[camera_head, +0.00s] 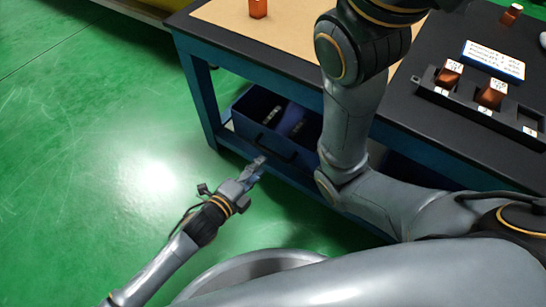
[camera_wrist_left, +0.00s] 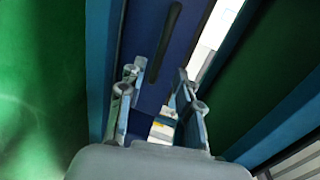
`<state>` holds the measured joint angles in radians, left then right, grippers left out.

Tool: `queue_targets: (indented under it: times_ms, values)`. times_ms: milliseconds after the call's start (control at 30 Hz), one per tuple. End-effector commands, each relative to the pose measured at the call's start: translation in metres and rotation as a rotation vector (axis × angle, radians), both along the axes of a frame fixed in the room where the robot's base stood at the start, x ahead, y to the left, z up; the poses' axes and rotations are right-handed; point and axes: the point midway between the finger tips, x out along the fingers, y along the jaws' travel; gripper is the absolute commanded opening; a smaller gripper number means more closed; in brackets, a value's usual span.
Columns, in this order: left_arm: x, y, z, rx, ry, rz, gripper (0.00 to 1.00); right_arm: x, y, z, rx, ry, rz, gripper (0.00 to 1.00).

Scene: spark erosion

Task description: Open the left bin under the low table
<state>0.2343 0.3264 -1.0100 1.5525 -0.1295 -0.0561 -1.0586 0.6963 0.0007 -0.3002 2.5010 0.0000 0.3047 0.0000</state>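The left bin (camera_head: 245,104) is a dark blue open-topped box on the lower shelf of the low table (camera_head: 199,85). A few small items show inside it, and its right end is hidden behind my arm. Its black handle (camera_head: 274,146) is on the front face; the handle also shows in the left wrist view (camera_wrist_left: 166,42). My left gripper (camera_head: 258,166) is just in front of the bin, below the handle. In the left wrist view its fingers (camera_wrist_left: 158,92) are apart, with the handle beyond the tips and not between them. My right gripper is not in view.
On the tabletop are a copper-coloured block (camera_head: 258,8), a black rack (camera_head: 470,98) with similar blocks, and a blue-white box (camera_head: 494,60). My large arm crosses in front of the table. Green floor (camera_head: 100,130) is clear at left.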

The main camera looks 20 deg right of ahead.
Motion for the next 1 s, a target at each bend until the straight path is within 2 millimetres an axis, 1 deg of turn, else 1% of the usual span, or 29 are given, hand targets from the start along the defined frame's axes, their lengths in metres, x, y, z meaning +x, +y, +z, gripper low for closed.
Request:
queue_targets:
  times_ms: [33,200,333,500,800,833,867,900,967,1000]
  values:
    - [0.008,-0.010,-0.009,-0.001,-0.003,0.000,0.34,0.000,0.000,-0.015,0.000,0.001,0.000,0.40]
    - [0.028,-0.036,-0.015,-0.001,-0.003,0.000,0.34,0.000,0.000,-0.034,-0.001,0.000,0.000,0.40]
    - [0.039,-0.050,-0.017,-0.001,-0.001,0.000,0.34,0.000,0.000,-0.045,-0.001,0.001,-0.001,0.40]
    - [0.046,-0.058,-0.017,-0.001,0.000,0.000,0.34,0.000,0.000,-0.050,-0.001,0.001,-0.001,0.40]
    - [0.047,-0.060,-0.016,0.000,0.001,0.001,0.34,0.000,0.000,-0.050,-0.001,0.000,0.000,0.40]
    - [0.047,-0.060,-0.016,0.000,0.001,0.001,0.30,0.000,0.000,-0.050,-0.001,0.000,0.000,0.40]
    - [0.047,-0.059,-0.016,0.000,0.001,0.001,0.24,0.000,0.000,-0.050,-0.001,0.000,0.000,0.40]
    - [0.047,-0.059,-0.016,0.000,0.001,0.001,0.16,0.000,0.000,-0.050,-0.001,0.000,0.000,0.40]
    - [0.047,-0.059,-0.016,0.000,0.001,0.001,0.03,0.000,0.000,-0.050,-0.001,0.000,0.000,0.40]
    - [0.047,-0.059,-0.016,0.000,0.001,0.001,0.00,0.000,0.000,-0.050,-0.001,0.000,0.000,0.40]
